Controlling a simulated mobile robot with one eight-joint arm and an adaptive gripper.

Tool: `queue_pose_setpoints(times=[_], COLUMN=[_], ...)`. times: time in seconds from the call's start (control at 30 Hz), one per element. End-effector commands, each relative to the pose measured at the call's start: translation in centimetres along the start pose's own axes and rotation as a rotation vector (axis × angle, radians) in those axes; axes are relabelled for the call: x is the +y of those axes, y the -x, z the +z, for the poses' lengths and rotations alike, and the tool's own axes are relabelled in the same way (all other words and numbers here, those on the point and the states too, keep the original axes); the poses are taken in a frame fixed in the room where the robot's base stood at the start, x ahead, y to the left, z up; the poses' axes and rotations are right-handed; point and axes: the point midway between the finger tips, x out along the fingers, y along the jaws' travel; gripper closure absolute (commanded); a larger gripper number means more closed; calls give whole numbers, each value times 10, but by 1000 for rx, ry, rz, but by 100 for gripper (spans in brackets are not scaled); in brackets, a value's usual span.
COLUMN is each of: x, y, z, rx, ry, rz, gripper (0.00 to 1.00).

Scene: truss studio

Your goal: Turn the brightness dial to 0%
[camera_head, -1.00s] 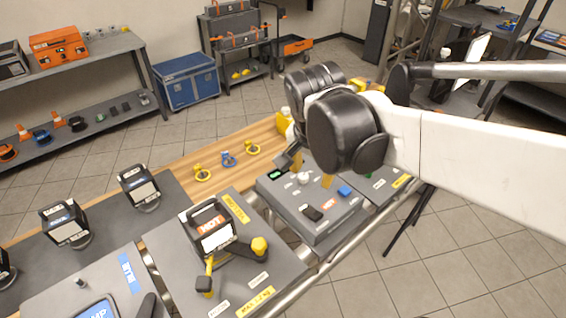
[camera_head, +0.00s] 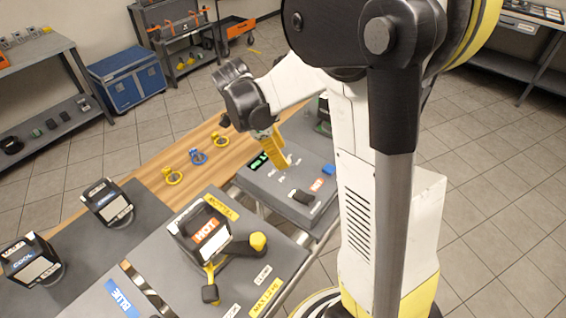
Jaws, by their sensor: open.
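A grey control console (camera_head: 262,184) stands at the right end of the wooden bench. It has a small green-lit display (camera_head: 259,162) at its left, a black switch (camera_head: 301,197), a red label (camera_head: 316,185) and a blue button (camera_head: 328,170). My gripper (camera_head: 280,160) is open, with yellow fingers pointing down over the console's rear part, right of the display. The fingers overlap in this view. The brightness dial is hidden or not clearly visible around the fingers; I cannot tell whether they touch it. The display's reading is too small to read.
My arm column blocks the right side.

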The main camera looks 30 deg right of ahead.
Motion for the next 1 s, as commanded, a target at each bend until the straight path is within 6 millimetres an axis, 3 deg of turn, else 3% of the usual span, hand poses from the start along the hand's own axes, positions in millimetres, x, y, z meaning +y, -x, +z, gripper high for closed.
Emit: queue_pose_setpoints(times=[0.03, 0.2, 0.53, 0.57, 0.7, 1.0], x=[0, 0, 0, 0, 0, 0], y=[-11, -27, -30, -30, -30, -30], z=[1, 0, 0, 0, 0, 0], rx=[0, 0, -1, -1, -1, -1], ry=[0, 0, 1, 1, 1, 16], rz=[0, -1, -1, -1, -1, -7], gripper=[50, 50, 50, 54, 97, 100])
